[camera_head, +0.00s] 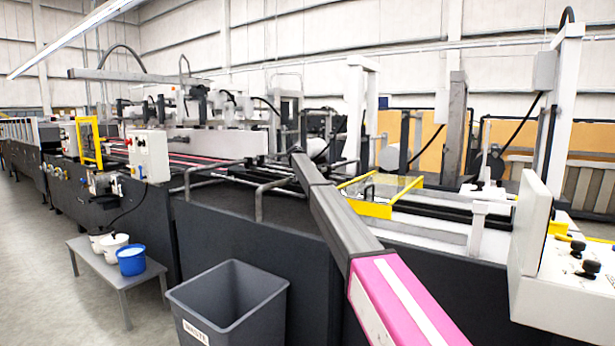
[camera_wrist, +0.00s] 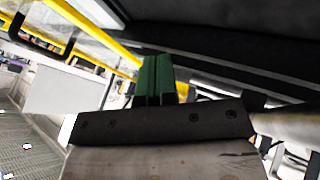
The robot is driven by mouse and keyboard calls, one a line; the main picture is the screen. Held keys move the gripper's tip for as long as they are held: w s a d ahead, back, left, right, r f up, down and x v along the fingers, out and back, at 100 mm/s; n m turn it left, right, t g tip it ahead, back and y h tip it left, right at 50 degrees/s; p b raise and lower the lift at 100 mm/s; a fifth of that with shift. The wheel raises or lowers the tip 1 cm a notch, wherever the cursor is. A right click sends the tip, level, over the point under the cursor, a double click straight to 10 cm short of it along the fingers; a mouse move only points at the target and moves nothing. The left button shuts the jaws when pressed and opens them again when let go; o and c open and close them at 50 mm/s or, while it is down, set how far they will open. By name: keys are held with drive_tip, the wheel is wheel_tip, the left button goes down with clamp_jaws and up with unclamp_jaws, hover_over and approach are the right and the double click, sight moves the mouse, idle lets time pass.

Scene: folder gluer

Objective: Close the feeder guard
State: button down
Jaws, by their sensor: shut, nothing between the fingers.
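The feeder guard, a yellow frame (camera_head: 375,209) with a clear panel and a dark handle, is on the machine right of centre in the head view. Part of it is behind my arm, and I cannot tell how far open it stands. In the wrist view a yellow bar (camera_wrist: 118,58) of a frame runs diagonally, with a black handle (camera_wrist: 38,40) at upper left. My gripper (camera_wrist: 155,62) has green fingers, shut with nothing between them. They are close to the yellow bar; contact cannot be told. The gripper is not discernible in the head view.
A grey waste bin (camera_head: 228,300) and a low bench (camera_head: 120,272) with buckets stand before the machine. A white control box (camera_head: 565,275) juts out at right. Metal rails (camera_head: 262,192) rise from the machine's front edge. The floor at left is clear.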

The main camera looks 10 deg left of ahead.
drive_tip(key=s+d+f, duration=0.1)
drive_tip(key=d+f, duration=0.2)
drive_tip(key=d, duration=0.2)
drive_tip(key=shift+s+d, duration=0.3)
drive_tip(key=shift+r, duration=0.1)
